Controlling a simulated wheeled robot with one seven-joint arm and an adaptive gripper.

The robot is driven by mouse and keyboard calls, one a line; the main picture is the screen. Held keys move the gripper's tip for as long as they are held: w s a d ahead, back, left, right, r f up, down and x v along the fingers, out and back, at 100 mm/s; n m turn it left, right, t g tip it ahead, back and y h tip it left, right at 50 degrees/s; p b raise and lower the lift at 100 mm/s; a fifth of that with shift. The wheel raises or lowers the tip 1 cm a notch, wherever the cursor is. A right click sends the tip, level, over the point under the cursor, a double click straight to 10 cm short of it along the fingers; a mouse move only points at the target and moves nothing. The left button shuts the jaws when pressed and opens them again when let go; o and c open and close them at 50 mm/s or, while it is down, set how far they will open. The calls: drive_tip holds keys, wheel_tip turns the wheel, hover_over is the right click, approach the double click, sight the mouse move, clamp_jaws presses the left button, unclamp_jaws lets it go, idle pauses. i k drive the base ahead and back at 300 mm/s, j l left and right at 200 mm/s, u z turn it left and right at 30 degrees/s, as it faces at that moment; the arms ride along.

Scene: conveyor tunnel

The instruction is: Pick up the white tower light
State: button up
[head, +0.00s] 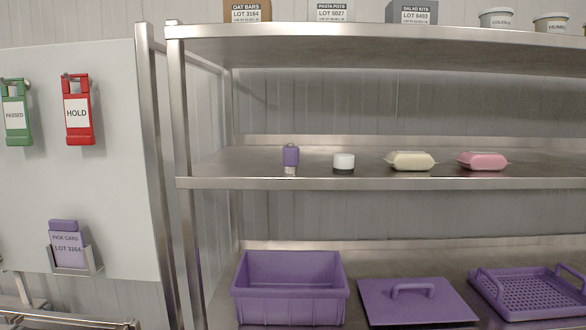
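A short white cylinder with a dark base (343,161) stands upright on the middle steel shelf, near its front edge. It is the only thing in view that fits the white tower light. To its left stands a small purple cylinder with a pale lower part (290,158). My gripper is not in view.
The upper shelf (380,44) overhangs, carrying boxes and tubs. Below are a purple crate (290,305), lid (380,302) and basket (495,298). Steel posts (177,130) stand left, beside a white board (110,180) with tags.

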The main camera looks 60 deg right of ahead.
sight(342, 163)
drive_tip(key=z, duration=2.3)
